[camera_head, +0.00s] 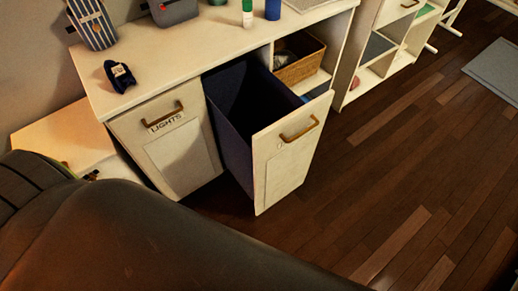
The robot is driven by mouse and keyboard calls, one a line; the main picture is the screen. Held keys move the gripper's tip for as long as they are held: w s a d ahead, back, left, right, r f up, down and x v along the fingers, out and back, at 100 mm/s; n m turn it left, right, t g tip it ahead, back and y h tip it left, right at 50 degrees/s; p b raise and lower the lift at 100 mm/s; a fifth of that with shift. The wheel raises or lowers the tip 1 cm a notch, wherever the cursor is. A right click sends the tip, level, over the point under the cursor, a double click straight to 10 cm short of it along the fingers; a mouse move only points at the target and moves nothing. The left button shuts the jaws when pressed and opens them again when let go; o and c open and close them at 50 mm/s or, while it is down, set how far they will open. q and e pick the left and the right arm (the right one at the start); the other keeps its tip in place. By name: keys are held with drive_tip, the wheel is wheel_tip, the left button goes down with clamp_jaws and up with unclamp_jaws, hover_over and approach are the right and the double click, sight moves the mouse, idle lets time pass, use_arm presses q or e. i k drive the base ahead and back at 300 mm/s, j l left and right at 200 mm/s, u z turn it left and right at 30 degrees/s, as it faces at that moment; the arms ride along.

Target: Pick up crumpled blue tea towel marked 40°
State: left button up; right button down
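A small crumpled dark blue cloth (119,76) with a pale mark lies on the left end of the white counter top (190,48). It looks like the blue tea towel, but the mark is too small to read as 40°. Neither of my grippers is in view. Nothing is seen touching the cloth.
Below the counter are a shut bin front (170,145) labelled LIGHTS and a pulled-out bin (285,165) with a dark blue inside. A striped blue item (92,22), a grey box (174,10) and bottles stand at the back. A large dark shape hides the lower left.

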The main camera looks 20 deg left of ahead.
sight(119, 76)
drive_tip(key=l+u, duration=0.1)
drive_tip(key=u, duration=1.7)
